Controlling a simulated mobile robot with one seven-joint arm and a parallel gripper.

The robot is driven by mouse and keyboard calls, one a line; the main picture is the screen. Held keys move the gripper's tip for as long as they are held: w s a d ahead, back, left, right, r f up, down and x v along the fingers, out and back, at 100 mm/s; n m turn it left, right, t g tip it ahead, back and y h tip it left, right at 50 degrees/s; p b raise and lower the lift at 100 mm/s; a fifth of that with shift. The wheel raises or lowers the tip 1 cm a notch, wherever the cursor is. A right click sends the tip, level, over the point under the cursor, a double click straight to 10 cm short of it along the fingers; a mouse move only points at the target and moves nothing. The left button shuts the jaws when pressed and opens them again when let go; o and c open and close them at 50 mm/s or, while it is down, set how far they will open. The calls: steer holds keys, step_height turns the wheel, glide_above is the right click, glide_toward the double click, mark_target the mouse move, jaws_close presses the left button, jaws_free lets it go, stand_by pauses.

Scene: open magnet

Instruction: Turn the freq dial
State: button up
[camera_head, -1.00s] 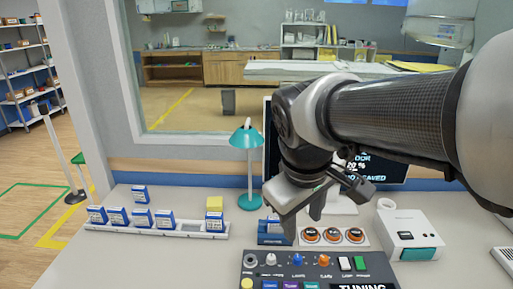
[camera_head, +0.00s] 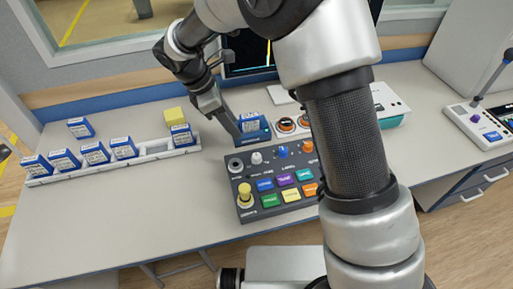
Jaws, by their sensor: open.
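The dark control panel (camera_head: 247,208) lies on the bench in front of my gripper. Along its back edge are a dark grey knob (camera_head: 235,164), a white knob (camera_head: 257,157), a blue knob (camera_head: 281,151) and an orange knob (camera_head: 308,146). Their labels are too small to read, so I cannot tell which is the freq dial. My gripper (camera_head: 228,122) is open and points down behind the panel's left part, beside a blue holder (camera_head: 254,137) with a card. It is apart from the knobs. My arm covers the panel's right side.
A white rack (camera_head: 110,162) with several blue-and-white boxes stands at left, a yellow block (camera_head: 174,115) behind it. Orange-ringed round parts (camera_head: 286,125) sit behind the panel. A white device (camera_head: 390,103) and another console (camera_head: 482,125) are at right. The front left bench is clear.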

mark_target(256, 155)
steer(key=b+x, duration=0.1)
steer(key=x, duration=1.5)
steer(key=shift+d+f, duration=0.15)
steer(key=shift+f, duration=0.2)
steer(key=c, duration=1.1)
